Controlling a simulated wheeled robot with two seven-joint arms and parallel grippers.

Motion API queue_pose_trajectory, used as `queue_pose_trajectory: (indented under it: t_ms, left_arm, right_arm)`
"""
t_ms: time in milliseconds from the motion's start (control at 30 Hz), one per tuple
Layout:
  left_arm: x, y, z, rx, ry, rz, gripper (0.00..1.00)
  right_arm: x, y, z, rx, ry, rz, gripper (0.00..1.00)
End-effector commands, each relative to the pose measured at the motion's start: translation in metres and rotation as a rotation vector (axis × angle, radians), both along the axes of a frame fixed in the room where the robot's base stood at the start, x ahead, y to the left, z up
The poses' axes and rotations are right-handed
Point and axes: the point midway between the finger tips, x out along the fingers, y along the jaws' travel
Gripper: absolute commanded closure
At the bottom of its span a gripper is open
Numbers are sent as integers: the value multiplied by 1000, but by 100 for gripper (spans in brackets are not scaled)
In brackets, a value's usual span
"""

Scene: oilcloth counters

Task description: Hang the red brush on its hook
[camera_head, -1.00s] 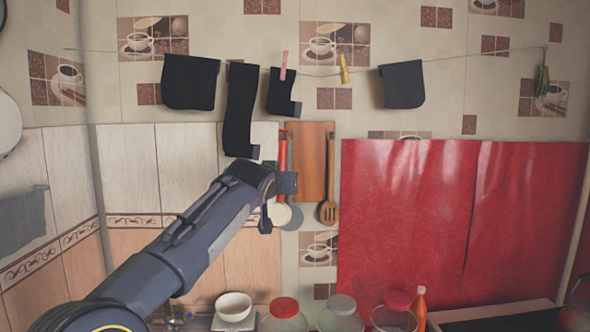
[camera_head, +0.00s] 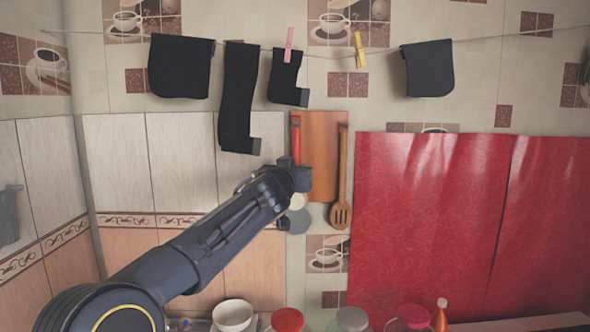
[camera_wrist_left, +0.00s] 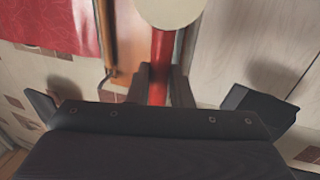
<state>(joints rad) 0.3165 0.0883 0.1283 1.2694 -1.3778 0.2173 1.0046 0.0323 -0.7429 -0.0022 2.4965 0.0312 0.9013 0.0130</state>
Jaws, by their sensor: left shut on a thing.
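The red brush shows in the head view as an upright red handle (camera_head: 296,138) above my left gripper (camera_head: 299,178), with a round cream end just below the gripper. In the left wrist view the red handle (camera_wrist_left: 161,52) lies between the two dark fingers of the left gripper (camera_wrist_left: 161,85), which is shut on it, and the cream round end (camera_wrist_left: 168,8) is at the top edge. The brush is in front of the wall at the left edge of the cutting board. I cannot make out its hook. My right gripper is not in view.
A wooden cutting board (camera_head: 321,155) and a slotted wooden spatula (camera_head: 341,214) hang close on the right. Black cloths (camera_head: 238,100) hang from a line above. A red oilcloth panel (camera_head: 430,220) is further right. Jars (camera_head: 352,320) and a white bowl (camera_head: 232,316) stand below.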

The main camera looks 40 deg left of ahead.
Motion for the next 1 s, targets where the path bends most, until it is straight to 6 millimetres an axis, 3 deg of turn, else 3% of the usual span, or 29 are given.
queue_pose_trajectory:
  t_ms: [1000]
  left_arm:
    - [47, 40, -5, -1, 2, 2, 100]
  right_arm:
    - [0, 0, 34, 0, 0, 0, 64]
